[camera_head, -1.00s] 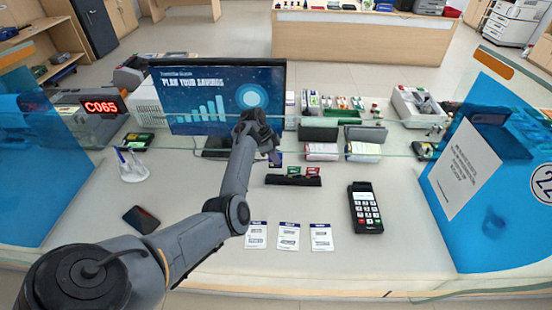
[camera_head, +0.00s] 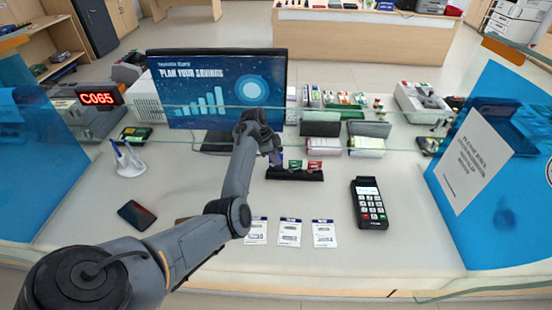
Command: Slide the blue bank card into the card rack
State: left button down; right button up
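The black card rack (camera_head: 296,175) lies on the counter in the middle of the view, with a green card (camera_head: 295,165) and a red card (camera_head: 315,166) upright in it. My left gripper (camera_head: 273,152) is above the rack's left end. It appears shut on the blue bank card (camera_head: 277,158), of which only a small patch shows beneath the fingers. The card's lower edge is at or just above the rack's left part; I cannot tell whether it is in a slot. My wrist hides much of the fingers. My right gripper is not in view.
A monitor (camera_head: 180,90) stands just behind my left arm. A phone (camera_head: 137,215) and a pen holder (camera_head: 130,163) are at left. A glass screen crosses the counter.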

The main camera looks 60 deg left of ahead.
pick_arm(q)
jog(key=shift+f+b, duration=0.45)
jog(key=shift+f, duration=0.95)
jog(key=c, duration=1.2)
grip_release()
jog(key=shift+c, duration=0.2)
jog(key=shift+r, duration=0.1)
notch_tip(320, 180, up, 3)
jog(key=p, duration=0.4)
jog(key=shift+r, duration=0.15)
jog(key=shift+r+p, duration=1.75)
jog(key=shift+p, duration=0.3)
jog(key=shift+s, duration=0.1)
